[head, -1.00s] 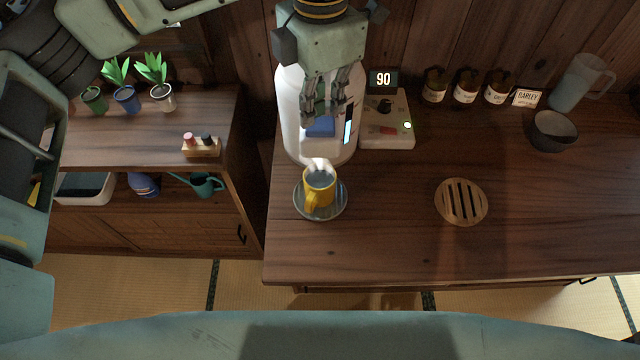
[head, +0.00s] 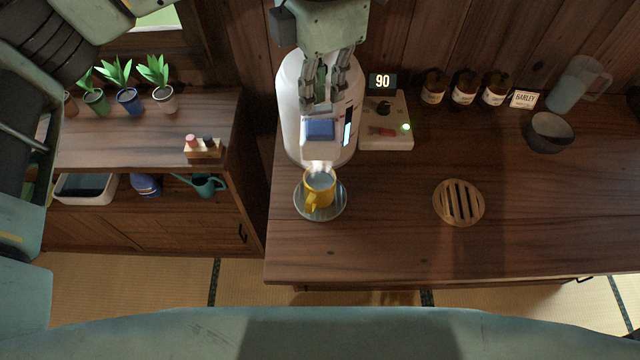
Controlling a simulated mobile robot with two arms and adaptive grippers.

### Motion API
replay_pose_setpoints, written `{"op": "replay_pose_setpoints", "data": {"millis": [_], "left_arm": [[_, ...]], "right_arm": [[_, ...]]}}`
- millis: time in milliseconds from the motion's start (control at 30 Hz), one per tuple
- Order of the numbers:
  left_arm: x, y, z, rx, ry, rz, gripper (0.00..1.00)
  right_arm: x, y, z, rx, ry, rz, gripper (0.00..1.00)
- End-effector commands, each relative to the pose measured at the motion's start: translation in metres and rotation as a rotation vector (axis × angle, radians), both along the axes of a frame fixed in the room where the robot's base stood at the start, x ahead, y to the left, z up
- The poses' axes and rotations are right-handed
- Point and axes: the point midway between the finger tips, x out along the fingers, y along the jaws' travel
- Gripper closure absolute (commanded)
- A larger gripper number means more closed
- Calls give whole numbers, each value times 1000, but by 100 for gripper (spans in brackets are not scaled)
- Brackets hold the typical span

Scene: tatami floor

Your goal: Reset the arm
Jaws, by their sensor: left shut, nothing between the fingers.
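My left gripper (head: 321,104) is shut and empty. Its fingers point down above the top of a white water dispenser (head: 293,125), just behind a blue button (head: 320,130). I cannot tell whether the fingertips touch the dispenser. A yellow mug (head: 319,190) stands upright under the dispenser's spout on a round grey tray (head: 336,207), with liquid in it. My right gripper does not show.
A control box (head: 386,139) with a lit green light and a display (head: 382,81) reading 90 adjoins the dispenser. A round slatted trivet (head: 459,203), dark bowl (head: 550,131), jars (head: 465,88) and pitcher (head: 573,86) stand right. The counter front (head: 390,240) is clear.

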Motion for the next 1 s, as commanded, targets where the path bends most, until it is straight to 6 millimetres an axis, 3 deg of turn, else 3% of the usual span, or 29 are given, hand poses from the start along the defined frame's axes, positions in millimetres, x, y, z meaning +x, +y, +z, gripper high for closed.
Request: {"op": "replay_pose_setpoints", "data": {"millis": [200,767,867,967,1000], "left_arm": [[0,0,21,-1,0,-1,100],[-1,-2,20,-6,4,-3,100],[-10,-16,12,-64,36,-25,100],[-36,-54,-1,-221,123,-74,100],[-52,-75,-4,-316,172,-94,100]], "right_arm": [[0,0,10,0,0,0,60],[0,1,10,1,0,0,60],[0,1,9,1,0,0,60],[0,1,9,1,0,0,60],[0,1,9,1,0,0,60]]}}
